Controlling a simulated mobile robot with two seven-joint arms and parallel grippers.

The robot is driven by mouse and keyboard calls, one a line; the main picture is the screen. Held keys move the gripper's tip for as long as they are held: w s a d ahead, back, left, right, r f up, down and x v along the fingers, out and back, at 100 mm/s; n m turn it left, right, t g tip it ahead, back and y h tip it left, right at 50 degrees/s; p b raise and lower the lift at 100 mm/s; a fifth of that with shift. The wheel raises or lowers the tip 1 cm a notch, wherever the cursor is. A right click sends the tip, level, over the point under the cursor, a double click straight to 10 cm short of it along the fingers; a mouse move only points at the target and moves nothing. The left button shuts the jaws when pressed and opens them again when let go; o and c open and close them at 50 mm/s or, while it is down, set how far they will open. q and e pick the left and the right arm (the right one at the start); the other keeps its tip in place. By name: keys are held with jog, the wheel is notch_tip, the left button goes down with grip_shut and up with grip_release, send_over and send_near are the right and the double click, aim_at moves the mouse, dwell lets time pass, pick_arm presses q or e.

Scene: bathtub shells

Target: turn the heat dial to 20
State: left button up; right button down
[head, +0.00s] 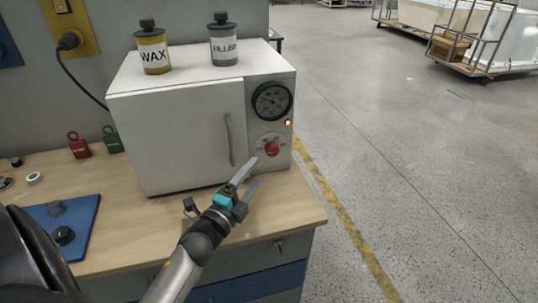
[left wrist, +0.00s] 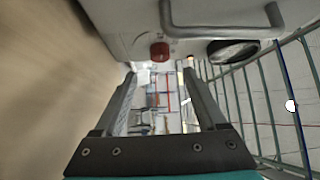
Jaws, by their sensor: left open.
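The heat dial (head: 271,149) is a red knob on a white scale plate, low on the right of the front of a white oven (head: 175,135). The scale marks are too small to read. My left gripper (head: 256,170) is open and empty, its fingers pointing at the oven front just below and left of the knob. In the left wrist view the red knob (left wrist: 159,52) shows beyond the two spread fingertips (left wrist: 159,74), roughly centred between them. The fingers appear apart from it. My right gripper is in neither view.
A round gauge (head: 271,101) and a lit orange lamp (head: 288,122) are above the dial. A vertical door handle (head: 229,140) is left of it. A WAX tin (head: 154,52) and a FILLED tin (head: 223,45) stand on top. Wooden bench top (head: 285,204) is clear in front.

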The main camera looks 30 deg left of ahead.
aim_at(271, 153)
pick_arm(q)
jog(key=w, duration=0.8)
jog(key=shift+w+a+r, duration=0.15)
jog(key=shift+a+r, duration=0.15)
jog(key=shift+c, duration=0.4)
grip_shut()
